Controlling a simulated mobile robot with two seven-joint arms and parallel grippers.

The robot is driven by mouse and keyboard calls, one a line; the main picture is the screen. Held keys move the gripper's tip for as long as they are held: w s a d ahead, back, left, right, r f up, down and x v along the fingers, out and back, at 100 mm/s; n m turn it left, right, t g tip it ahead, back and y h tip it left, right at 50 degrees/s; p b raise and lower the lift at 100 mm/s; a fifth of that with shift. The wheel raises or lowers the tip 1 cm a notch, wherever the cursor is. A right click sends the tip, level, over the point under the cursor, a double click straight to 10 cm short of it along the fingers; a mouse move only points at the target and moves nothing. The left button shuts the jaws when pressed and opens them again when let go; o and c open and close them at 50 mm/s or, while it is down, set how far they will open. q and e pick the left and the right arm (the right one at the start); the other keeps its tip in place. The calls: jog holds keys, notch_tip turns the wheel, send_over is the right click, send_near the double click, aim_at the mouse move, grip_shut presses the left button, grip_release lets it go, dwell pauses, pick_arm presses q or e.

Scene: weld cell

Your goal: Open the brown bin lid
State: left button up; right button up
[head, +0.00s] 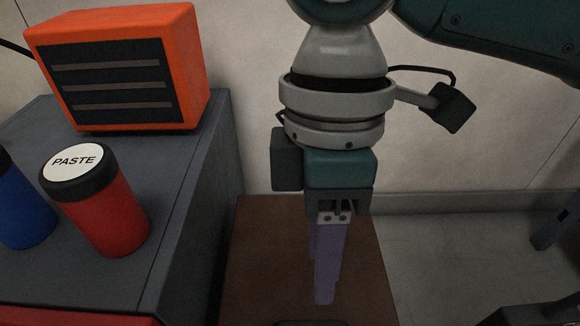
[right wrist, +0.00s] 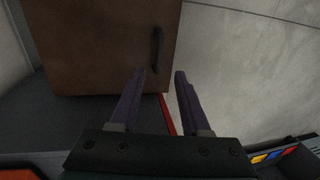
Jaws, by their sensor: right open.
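The brown bin lid (head: 262,262) is a flat brown panel low in the middle of the head view, and it looks shut. It also fills the upper left of the right wrist view (right wrist: 95,45). Its dark bar handle (right wrist: 157,48) shows near the lid's edge; in the head view only a sliver of it shows at the bottom edge. My right gripper (head: 323,300) points down over the lid. In the right wrist view its purple fingers (right wrist: 160,73) are open and empty, with the handle's near end between the tips in the picture. Contact cannot be told. My left gripper is not in view.
A grey bench (head: 190,215) stands left of the bin, with an orange slatted box (head: 120,65), a red paste jar (head: 108,220) and a blue jar (head: 22,215) on it. A pale wall is behind. Grey floor (head: 440,265) at the right is mostly clear.

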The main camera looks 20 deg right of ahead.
aim_at(314, 324)
jog(key=f+b, duration=0.2)
jog(key=f, duration=0.1)
jog(key=s+f+b, duration=0.1)
jog(key=f+b, duration=0.4)
jog(key=f, duration=0.1)
jog(key=shift+s+a+f+b, duration=0.3)
jog(key=shift+f+b, duration=0.1)
jog(key=shift+r, duration=0.1)
grip_shut()
dwell(0.9)
